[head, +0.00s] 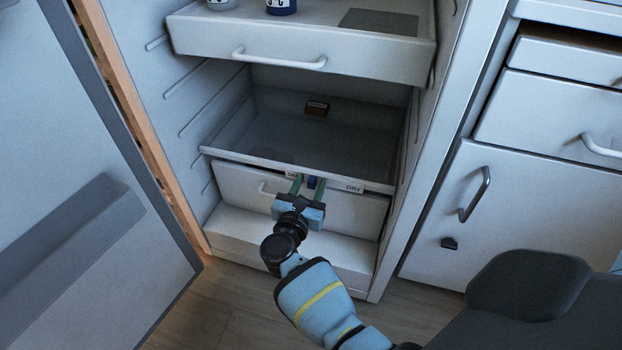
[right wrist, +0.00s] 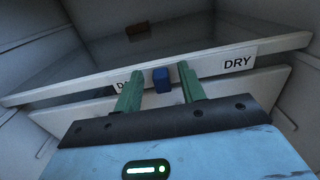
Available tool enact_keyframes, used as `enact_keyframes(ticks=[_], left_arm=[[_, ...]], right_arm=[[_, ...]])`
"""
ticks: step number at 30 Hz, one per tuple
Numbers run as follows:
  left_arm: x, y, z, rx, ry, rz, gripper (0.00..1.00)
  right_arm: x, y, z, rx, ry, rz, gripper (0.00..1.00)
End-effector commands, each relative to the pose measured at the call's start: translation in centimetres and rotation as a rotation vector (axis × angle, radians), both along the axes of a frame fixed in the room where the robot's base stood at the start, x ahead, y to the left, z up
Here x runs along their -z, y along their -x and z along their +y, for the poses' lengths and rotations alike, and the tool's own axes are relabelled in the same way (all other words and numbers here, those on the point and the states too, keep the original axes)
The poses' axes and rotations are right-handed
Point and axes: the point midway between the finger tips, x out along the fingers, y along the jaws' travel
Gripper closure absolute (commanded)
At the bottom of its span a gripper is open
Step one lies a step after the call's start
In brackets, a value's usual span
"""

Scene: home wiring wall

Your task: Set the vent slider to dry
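The vent slider is a small blue knob (head: 312,182) on the front edge of the lower fridge shelf. It also shows in the right wrist view (right wrist: 161,80), between my fingers. Another label (head: 293,174) at left is partly hidden by my finger. My right gripper (head: 308,184) is open, with its green fingers (right wrist: 160,88) on either side of the knob and gaps showing. I cannot tell its exact depth to the knob. My left gripper is not in view.
A white drawer (head: 345,212) with a handle is below the slider. An upper drawer (head: 300,55) with a white handle is above. The fridge door (head: 70,150) stands open at left. Cabinets (head: 535,190) are at right. A small brown box (head: 317,108) is at the back.

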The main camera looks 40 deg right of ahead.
Motion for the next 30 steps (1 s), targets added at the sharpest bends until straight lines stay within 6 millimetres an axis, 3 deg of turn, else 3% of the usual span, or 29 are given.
enact_keyframes(ticks=[8, 17, 25, 30], left_arm=[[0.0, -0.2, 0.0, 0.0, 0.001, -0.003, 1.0], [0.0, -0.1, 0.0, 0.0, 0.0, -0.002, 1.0], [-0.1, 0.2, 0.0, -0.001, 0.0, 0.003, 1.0], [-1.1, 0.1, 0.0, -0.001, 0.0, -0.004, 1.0]], right_arm=[[0.0, 0.0, 0.0, 0.0, 0.0, 0.0, 0.6], [0.0, 0.0, 0.0, 0.0, 0.0, 0.0, 0.99], [0.0, 0.1, -0.1, 0.0, 0.0, 0.0, 1.0], [0.0, 2.1, -1.7, 0.003, 0.0, 0.001, 1.0]])
